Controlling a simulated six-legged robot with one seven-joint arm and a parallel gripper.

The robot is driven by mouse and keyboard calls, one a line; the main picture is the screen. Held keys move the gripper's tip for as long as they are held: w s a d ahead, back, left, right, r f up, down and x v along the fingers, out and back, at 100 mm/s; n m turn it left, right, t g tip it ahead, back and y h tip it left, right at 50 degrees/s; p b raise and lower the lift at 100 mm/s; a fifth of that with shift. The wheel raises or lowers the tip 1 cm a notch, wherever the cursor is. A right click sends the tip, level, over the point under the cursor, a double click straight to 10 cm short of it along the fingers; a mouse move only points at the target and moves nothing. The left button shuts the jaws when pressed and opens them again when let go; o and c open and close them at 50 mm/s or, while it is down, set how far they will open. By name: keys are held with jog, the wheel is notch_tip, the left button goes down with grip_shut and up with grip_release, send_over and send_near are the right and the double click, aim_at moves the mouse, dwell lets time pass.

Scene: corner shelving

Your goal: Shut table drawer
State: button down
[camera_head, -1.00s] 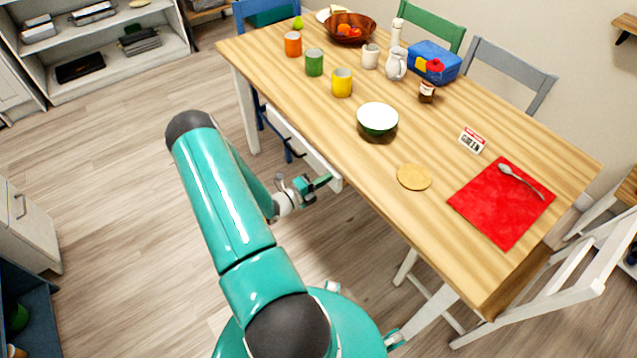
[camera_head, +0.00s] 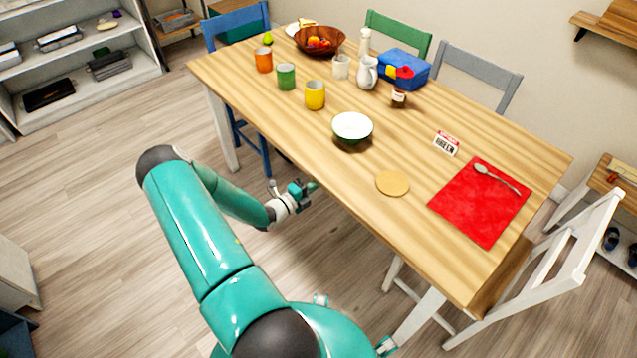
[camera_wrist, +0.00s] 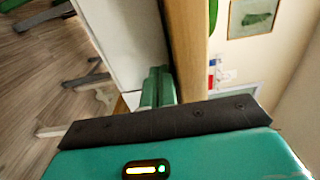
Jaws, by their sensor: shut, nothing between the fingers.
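The wooden table (camera_head: 420,150) fills the middle of the head view. No drawer sticks out past its near long edge there; the side under that edge is hidden by the tabletop. In the wrist view a white panel (camera_wrist: 128,40), which looks like the drawer front, stands beside the tabletop's wooden edge (camera_wrist: 186,50). I see no clear gap between them. My gripper (camera_head: 312,187) is shut and empty, just beside the table's near edge. Its teal fingers also show in the wrist view (camera_wrist: 158,82), pointing at the white panel; whether they touch it I cannot tell.
A blue chair (camera_head: 238,25) stands at the table's far left end, a white chair (camera_head: 560,250) at its right end. The floor (camera_head: 90,170) to the left is clear.

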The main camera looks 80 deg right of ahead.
jog(key=v, duration=1.2)
jog(key=shift+w+a, duration=0.25)
